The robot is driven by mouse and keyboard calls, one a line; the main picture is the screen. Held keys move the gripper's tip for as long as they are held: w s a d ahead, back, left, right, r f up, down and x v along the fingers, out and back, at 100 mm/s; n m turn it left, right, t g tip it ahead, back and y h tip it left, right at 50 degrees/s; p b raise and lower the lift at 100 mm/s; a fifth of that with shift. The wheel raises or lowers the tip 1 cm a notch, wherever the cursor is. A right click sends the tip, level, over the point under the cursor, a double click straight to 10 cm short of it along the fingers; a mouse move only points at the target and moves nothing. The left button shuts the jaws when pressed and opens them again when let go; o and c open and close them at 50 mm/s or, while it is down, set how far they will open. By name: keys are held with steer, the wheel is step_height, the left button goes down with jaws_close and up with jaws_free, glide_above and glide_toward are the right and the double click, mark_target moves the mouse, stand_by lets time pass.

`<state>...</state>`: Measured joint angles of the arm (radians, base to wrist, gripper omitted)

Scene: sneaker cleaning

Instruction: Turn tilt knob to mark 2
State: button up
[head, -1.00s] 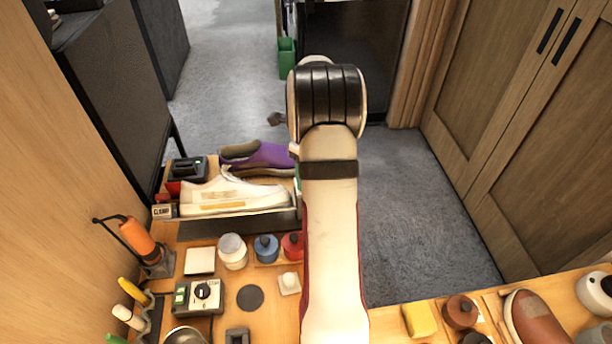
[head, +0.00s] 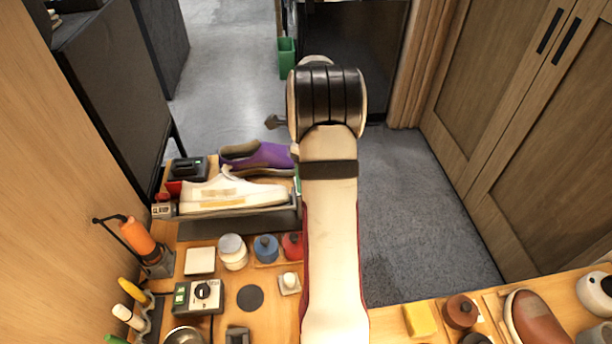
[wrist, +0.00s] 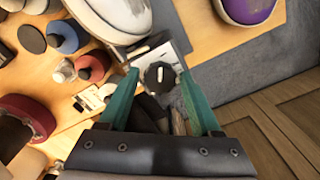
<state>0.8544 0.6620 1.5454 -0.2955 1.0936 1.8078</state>
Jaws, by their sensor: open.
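A round black knob (wrist: 156,79) with a white pointer line sits on a pale plate (wrist: 181,47) in the wrist view. The pointer line runs roughly up and down the picture; I cannot read any mark numbers. My gripper (wrist: 158,74) is open, with one teal finger on each side of the knob and gaps visible; I cannot tell its height above it. The plate adjoins the holder of a white shoe (head: 232,192), seen at the left in the head view. My arm seems to hide this knob and my fingers in the head view.
A control box (head: 201,296) with another black dial stands on the bench at the front left. A white jar (head: 232,252), a blue pot (head: 266,248) and a red pot (head: 292,245) stand near my arm. A purple shoe (head: 256,154) lies behind the white one.

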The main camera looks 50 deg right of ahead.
steer(key=n, duration=0.4)
steer(key=shift+n, duration=0.4)
steer(key=n, duration=0.6)
steer(key=shift+n, duration=0.3)
steer(key=n, duration=1.1)
jaws_close()
steer(key=m, duration=1.1)
steer(key=shift+m, duration=0.4)
jaws_free()
